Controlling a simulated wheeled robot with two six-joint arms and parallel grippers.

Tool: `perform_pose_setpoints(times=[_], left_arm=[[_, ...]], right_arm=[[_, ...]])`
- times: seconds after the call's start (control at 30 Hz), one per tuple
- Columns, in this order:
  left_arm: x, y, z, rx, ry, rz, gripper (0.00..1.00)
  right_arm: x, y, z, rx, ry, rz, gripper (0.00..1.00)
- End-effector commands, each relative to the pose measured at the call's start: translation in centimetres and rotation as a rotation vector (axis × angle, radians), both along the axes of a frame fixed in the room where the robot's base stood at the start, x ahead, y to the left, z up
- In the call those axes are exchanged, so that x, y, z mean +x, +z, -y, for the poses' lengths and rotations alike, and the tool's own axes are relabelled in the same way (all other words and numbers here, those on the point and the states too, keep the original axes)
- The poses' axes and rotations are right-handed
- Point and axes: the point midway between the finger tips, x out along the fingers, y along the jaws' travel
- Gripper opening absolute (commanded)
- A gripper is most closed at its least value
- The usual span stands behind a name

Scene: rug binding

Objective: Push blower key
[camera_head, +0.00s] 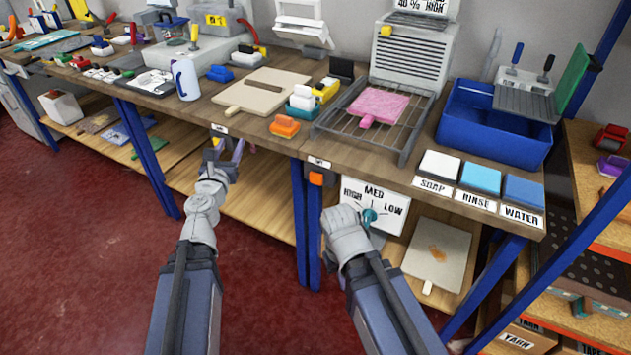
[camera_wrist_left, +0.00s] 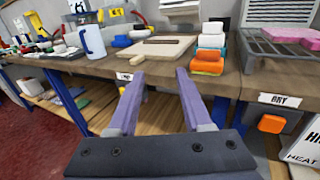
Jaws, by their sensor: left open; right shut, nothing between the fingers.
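An orange key (camera_head: 316,179) sits on the table's front below a small label; it also shows in the left wrist view (camera_wrist_left: 271,123), under the DRY label (camera_wrist_left: 279,100). No lettering on it is readable. My left gripper (camera_head: 227,152) is open and empty in front of the table edge, left of the orange key and apart from it. Its two purple fingers stand wide apart in the left wrist view (camera_wrist_left: 160,88). My right gripper (camera_head: 345,222) is shut and empty beside the teal knob (camera_head: 369,215) of the HIGH/MED/LOW panel (camera_head: 390,195). Its fingertips are hidden, so contact cannot be told.
A grey louvred unit (camera_head: 410,55) stands behind a wire rack (camera_head: 330,125) holding a pink piece (camera_head: 378,105). Blue table legs (camera_head: 300,225) stand below. The space in front of the orange key looks clear.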

Motion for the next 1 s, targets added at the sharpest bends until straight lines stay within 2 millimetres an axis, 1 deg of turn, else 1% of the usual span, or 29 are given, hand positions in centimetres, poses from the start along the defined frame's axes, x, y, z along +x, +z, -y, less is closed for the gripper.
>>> perform_pose_setpoints(times=[0.03,0.07,0.4,0.43,1.0], left_arm=[[0.0,0.0,0.0,0.0,0.0,0.0,0.43],[0.0,0.0,0.0,0.0,0.0,0.0,0.39],[0.0,0.0,0.0,0.0,0.0,0.0,0.01],[0.0,0.0,0.0,0.0,0.0,0.0,0.0],[0.0,0.0,0.0,0.0,0.0,0.0,0.0]], right_arm=[[0.0,0.0,0.0,0.0,0.0,0.0,0.0],[0.0,0.0,0.0,0.0,0.0,0.0,0.0],[0.0,0.0,0.0,0.0,0.0,0.0,0.0],[0.0,0.0,0.0,0.0,0.0,0.0,0.0],[0.0,0.0,0.0,0.0,0.0,0.0,0.0]])
